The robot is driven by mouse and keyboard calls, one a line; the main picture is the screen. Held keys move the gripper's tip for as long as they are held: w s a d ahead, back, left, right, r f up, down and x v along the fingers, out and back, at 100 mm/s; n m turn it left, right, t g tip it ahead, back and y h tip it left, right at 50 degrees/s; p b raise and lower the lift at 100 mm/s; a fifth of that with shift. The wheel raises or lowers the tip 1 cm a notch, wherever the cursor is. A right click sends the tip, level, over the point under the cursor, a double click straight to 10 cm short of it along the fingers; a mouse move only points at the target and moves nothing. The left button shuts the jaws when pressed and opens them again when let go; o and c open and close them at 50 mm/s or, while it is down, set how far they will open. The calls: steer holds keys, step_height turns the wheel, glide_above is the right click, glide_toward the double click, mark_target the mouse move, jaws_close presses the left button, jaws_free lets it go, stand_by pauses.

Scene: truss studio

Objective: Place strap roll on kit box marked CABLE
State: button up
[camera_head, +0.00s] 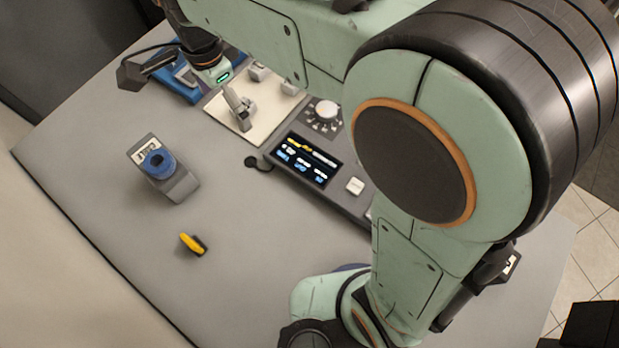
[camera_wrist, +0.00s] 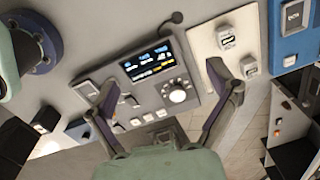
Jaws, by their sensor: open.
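A blue strap roll (camera_head: 159,163) with a dark centre rests on top of a small grey kit box (camera_head: 179,187). The box's white label (camera_head: 142,151) is partly covered by the roll; only some letters show, so I cannot read it in full. My gripper (camera_head: 240,108) is up by the white panel, well apart from the roll and the box. In the wrist view my gripper (camera_wrist: 158,80) has its two fingers spread wide with nothing between them. The roll and box do not show clearly in the wrist view.
A yellow and black item (camera_head: 192,243) lies on the grey table (camera_head: 100,200). A console with a screen (camera_head: 304,160) and a white switch panel (camera_head: 222,112) stand near my gripper; a blue case (camera_head: 182,84) is beyond. The table around the kit box is clear.

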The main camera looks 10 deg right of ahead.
steer(key=s+d+f+n, duration=0.2)
steer(key=s+d+n, duration=1)
steer(key=s+d, duration=0.3)
steer(key=shift+s+d+f+g, duration=0.2)
steer(key=shift+s+f+g, duration=0.15)
steer(key=shift+s, duration=0.7)
